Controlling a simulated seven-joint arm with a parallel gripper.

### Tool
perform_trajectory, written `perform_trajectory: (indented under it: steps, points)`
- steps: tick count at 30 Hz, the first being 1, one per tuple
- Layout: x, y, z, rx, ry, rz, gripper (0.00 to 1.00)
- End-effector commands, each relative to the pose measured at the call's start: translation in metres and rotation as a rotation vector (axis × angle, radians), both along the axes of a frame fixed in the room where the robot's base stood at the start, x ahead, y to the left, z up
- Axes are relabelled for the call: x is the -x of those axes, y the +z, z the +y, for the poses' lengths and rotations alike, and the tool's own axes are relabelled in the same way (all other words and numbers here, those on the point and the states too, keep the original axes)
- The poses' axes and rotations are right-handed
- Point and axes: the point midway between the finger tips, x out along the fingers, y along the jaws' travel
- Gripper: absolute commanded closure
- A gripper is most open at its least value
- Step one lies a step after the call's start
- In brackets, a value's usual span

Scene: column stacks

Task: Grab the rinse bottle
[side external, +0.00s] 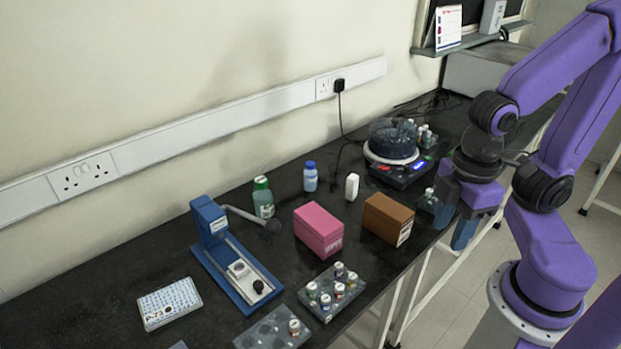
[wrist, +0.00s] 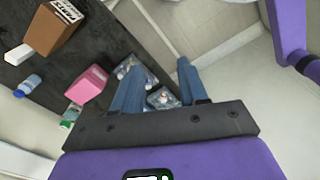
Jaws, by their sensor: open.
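Two bottles stand upright on the black bench near the wall: a blue-capped bottle with pale blue contents (side external: 310,177) and a larger green-capped bottle (side external: 263,198). No readable label shows which is the rinse bottle. In the wrist view, the blue-capped bottle (wrist: 28,85) is at the left edge and the green-capped one (wrist: 70,116) is lower, beside the pink box. My gripper (side external: 451,238) is open and empty, its fingers pointing down at the bench's front edge, well to the right of both bottles. Its open fingers also show in the wrist view (wrist: 158,67).
A pink box (side external: 318,231) and brown box (side external: 387,219) stand between my gripper and the bottles. A small white block (side external: 352,187) stands behind them. A blue stand (side external: 235,255), vial racks (side external: 332,292), a white plate (side external: 169,303) and a round device (side external: 393,150) also occupy the bench.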

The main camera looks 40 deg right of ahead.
Motion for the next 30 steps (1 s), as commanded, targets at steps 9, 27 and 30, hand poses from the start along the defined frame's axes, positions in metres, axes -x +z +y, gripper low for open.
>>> perform_trajectory:
  steps: [9, 27, 30]
  points:
    - [0.000, 0.000, 0.000, 0.000, 0.000, 0.000, 0.39]
    - [-0.075, -0.006, 0.086, -0.247, -0.225, -0.012, 0.39]
    - [-0.119, -0.008, 0.115, -0.348, -0.337, -0.050, 0.39]
